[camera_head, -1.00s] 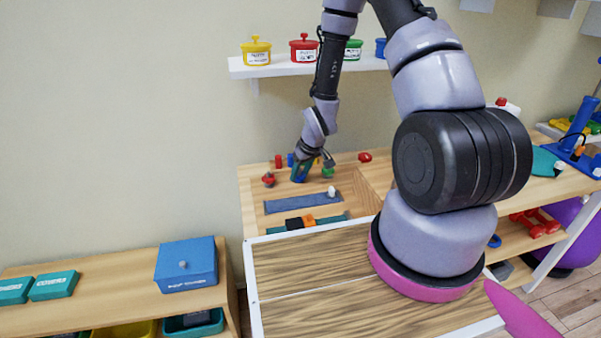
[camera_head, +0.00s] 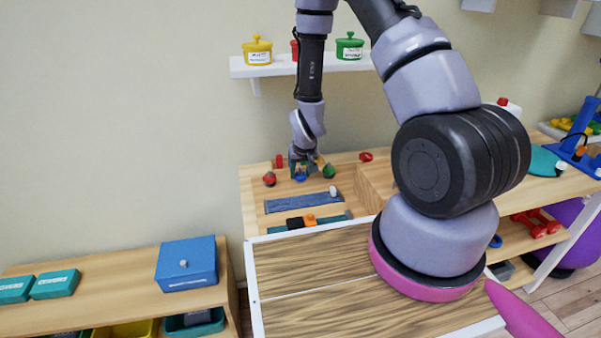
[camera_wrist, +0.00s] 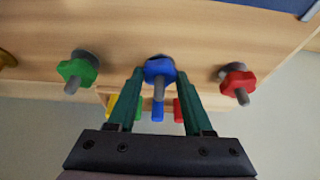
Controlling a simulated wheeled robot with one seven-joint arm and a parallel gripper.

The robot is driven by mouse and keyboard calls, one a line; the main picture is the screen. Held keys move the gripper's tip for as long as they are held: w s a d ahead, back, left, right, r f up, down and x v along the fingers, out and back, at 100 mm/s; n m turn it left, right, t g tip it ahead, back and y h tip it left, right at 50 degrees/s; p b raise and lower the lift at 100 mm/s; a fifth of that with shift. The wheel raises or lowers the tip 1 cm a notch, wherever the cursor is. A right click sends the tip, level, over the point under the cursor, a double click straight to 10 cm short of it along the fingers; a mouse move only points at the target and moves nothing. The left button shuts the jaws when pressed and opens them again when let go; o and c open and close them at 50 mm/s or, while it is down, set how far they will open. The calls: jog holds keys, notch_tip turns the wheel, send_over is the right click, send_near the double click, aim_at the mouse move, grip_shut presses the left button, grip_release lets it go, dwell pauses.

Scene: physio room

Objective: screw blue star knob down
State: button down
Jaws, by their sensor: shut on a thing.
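The blue star knob (camera_wrist: 159,70) sits on a threaded bolt in the wooden board, at the middle of the wrist view. My gripper (camera_wrist: 158,78) is shut on it, with one green finger on each side. In the head view the blue knob (camera_head: 300,176) shows just below my gripper (camera_head: 301,168), partly hidden by it. The bolt's end sticks out through the knob towards the wrist camera. How far down the thread the knob sits is hard to tell.
A green star knob (camera_wrist: 77,70) and a red star knob (camera_wrist: 238,82) stand on bolts on either side. Yellow, blue and red pieces show behind my fingers. A blue strip (camera_head: 303,203) with a white knob lies in front. A shelf with lidded jars (camera_head: 258,51) hangs behind.

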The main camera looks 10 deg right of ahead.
jog(key=shift+c, duration=1.4)
grip_release()
jog(key=shift+r, duration=0.15)
jog(key=v, duration=1)
jog(key=shift+s+r, duration=0.25)
